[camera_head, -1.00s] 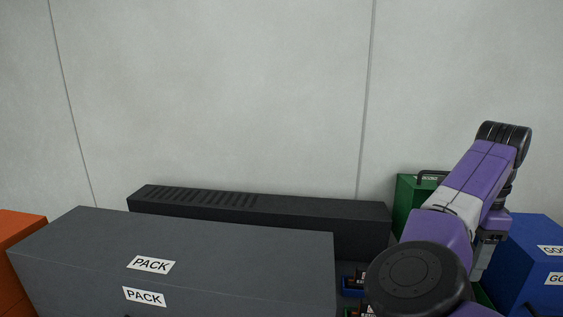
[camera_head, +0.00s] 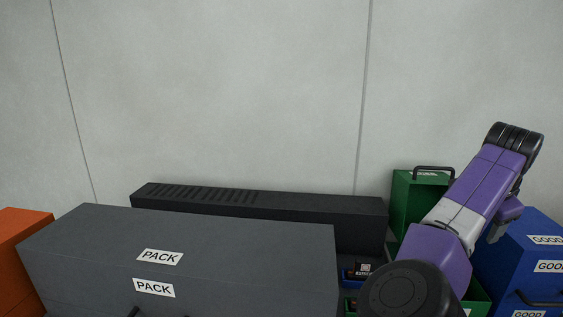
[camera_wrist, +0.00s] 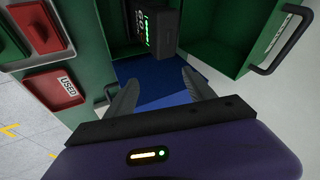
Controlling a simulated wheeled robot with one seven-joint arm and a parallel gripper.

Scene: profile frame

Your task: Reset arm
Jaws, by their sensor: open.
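My arm, purple and white, rises at the right of the head view. My gripper (camera_wrist: 158,88) is in the wrist view, with its two grey fingers apart and nothing between them. Beyond the fingers is a blue surface (camera_wrist: 150,72). A black box with green marks (camera_wrist: 159,30) stands just past the fingers, apart from them. In the head view the fingertips are hidden or too unclear to make out.
A grey PACK cabinet (camera_head: 200,250) fills the left front, with an orange box (camera_head: 22,250) beside it. A long black unit (camera_head: 300,212) lies along the wall. A green cabinet (camera_head: 405,195) and blue GOOD drawers (camera_head: 530,260) stand close around my arm. An open green drawer (camera_wrist: 237,40) with a black handle is near my gripper.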

